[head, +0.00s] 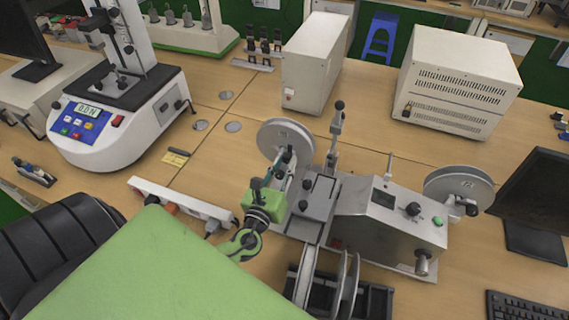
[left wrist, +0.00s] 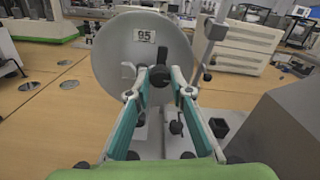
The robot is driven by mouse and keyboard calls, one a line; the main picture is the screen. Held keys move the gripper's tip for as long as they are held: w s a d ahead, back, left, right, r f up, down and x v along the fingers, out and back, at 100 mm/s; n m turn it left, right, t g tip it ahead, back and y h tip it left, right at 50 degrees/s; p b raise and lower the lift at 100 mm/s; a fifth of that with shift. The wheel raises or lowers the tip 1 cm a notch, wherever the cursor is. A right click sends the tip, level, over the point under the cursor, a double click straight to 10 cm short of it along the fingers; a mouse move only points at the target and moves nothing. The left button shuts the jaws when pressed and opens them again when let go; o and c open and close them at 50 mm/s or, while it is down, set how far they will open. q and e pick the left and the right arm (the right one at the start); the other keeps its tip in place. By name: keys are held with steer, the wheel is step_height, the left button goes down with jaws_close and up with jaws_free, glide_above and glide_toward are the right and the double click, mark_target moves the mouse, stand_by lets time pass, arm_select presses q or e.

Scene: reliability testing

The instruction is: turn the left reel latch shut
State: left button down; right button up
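The left reel (head: 272,137) is a grey disc on the left of the metal reel machine (head: 350,215). In the left wrist view the reel (left wrist: 115,55) faces me and bears a "95" label. Its black latch (left wrist: 160,77) sits at the hub, with a narrow part pointing up. My left gripper (head: 287,165) reaches the hub from the front. In the left wrist view my left gripper's teal fingers (left wrist: 161,90) stand apart, one on each side of the latch. Whether they touch it I cannot tell. My right gripper is not in view.
A second reel (head: 460,187) is on the machine's right. A white power strip (head: 180,198) lies left of my gripper. A beige box (head: 314,62) stands behind. Bare table lies left of the reel.

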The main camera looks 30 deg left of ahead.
arm_select(q)
steer(key=shift+f+n+b, duration=0.1)
steer(key=shift+n+b, duration=0.3)
steer(key=shift+b, duration=0.15)
steer(key=n+b, duration=0.3)
steer(key=shift+f, duration=0.1)
steer(key=n+b, duration=0.2)
steer(key=shift+n, duration=0.4)
steer(key=n+b, duration=0.1)
steer(key=n, duration=0.1)
steer(key=shift+n, duration=0.4)
steer(key=n+b, duration=0.1)
steer(key=n, duration=0.3)
steer(key=shift+b, duration=0.4)
steer(key=shift+n, duration=2.2)
